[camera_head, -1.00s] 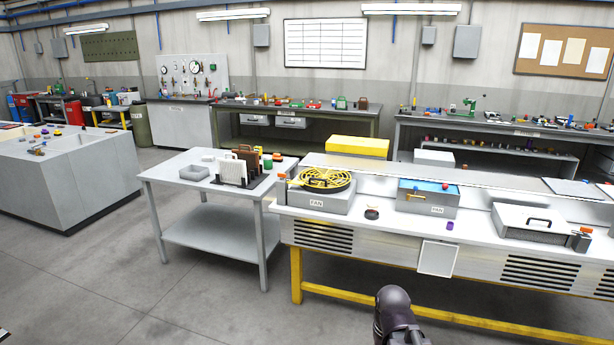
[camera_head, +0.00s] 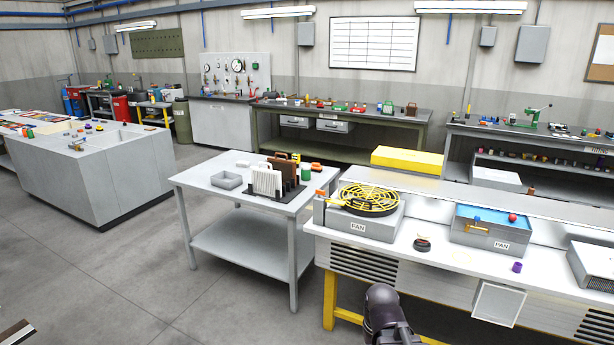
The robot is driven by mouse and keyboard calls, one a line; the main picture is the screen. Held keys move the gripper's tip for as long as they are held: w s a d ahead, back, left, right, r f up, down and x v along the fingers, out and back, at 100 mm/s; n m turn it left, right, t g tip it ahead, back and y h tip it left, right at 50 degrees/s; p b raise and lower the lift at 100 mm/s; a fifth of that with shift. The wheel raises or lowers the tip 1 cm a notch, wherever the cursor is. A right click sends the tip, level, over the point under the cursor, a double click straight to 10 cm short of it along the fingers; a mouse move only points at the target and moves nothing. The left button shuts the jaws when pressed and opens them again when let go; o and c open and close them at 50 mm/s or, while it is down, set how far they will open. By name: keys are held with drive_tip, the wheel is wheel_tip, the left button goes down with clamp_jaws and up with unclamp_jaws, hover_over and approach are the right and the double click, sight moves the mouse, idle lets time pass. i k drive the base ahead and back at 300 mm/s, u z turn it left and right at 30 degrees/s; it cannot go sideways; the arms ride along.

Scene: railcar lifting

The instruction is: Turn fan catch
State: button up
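The fan unit is a grey box (camera_head: 358,227) labelled FAN with a round yellow fan guard (camera_head: 369,198) on top. It sits at the left end of the long white bench. A small orange piece (camera_head: 320,192) stands at the box's left side, with yellow beside it; it may be the catch, but it is too small to tell its position. A dark rounded part of my arm shows at the bottom, in front of the bench. My gripper is not in view.
A grey table (camera_head: 205,182) with a rack of panels (camera_head: 268,182) stands left of the long bench (camera_head: 440,258). Right of the fan is a blue-topped box (camera_head: 488,228) with a brass handle. The floor (camera_head: 130,270) at front left is clear.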

sight(321, 193)
drive_tip(key=u, duration=0.05)
drive_tip(key=i, duration=0.2)
drive_tip(key=u, duration=0.05)
drive_tip(key=k, duration=0.65)
drive_tip(key=z, duration=0.3)
drive_tip(key=i, duration=1.75)
drive_tip(key=u, duration=0.5)
